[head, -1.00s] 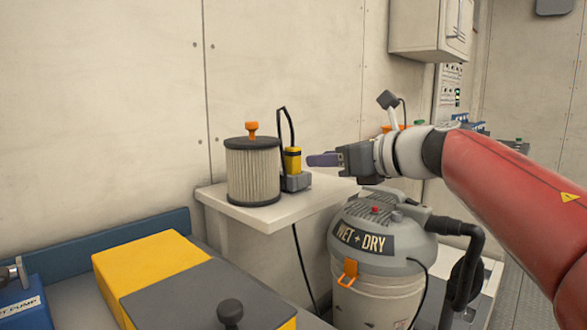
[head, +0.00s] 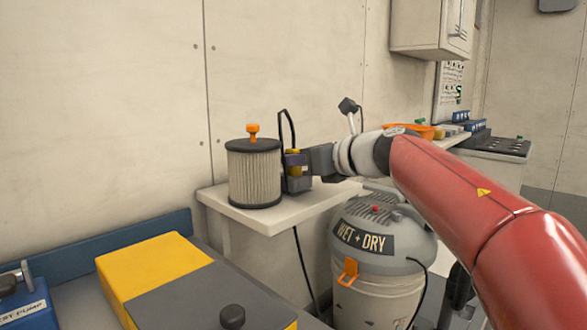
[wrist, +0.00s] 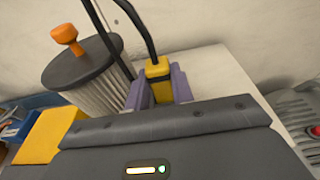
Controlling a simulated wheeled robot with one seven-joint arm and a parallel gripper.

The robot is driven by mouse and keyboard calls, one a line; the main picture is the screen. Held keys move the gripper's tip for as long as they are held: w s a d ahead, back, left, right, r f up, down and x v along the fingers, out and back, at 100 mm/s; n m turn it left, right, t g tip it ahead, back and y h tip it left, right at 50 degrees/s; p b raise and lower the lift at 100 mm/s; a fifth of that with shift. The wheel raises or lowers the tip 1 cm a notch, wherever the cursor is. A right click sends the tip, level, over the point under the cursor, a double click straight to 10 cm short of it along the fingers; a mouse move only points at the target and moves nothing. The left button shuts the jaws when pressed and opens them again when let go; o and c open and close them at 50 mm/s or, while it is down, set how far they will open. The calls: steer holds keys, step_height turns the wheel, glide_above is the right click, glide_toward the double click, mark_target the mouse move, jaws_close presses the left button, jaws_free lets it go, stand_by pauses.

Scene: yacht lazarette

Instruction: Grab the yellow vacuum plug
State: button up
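The yellow vacuum plug (head: 295,171), with a black cable looping up from its top, stands at a small grey holder (head: 283,184) on the white shelf. My gripper (head: 297,160) reaches in from the right at plug height, and its purple fingers partly cover the plug. In the wrist view the plug (wrist: 158,72) stands between the two purple fingers (wrist: 160,92), one on each side and very close. Whether both fingers press on it cannot be seen. The plug's lower part is hidden.
A pleated filter (head: 254,178) with an orange knob stands just left of the plug on the white shelf (head: 270,217). A wet and dry vacuum (head: 382,262) stands below my arm. A yellow and grey box (head: 150,258) lies at front left.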

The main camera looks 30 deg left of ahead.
steer(key=shift+c, duration=1.1)
jaws_close()
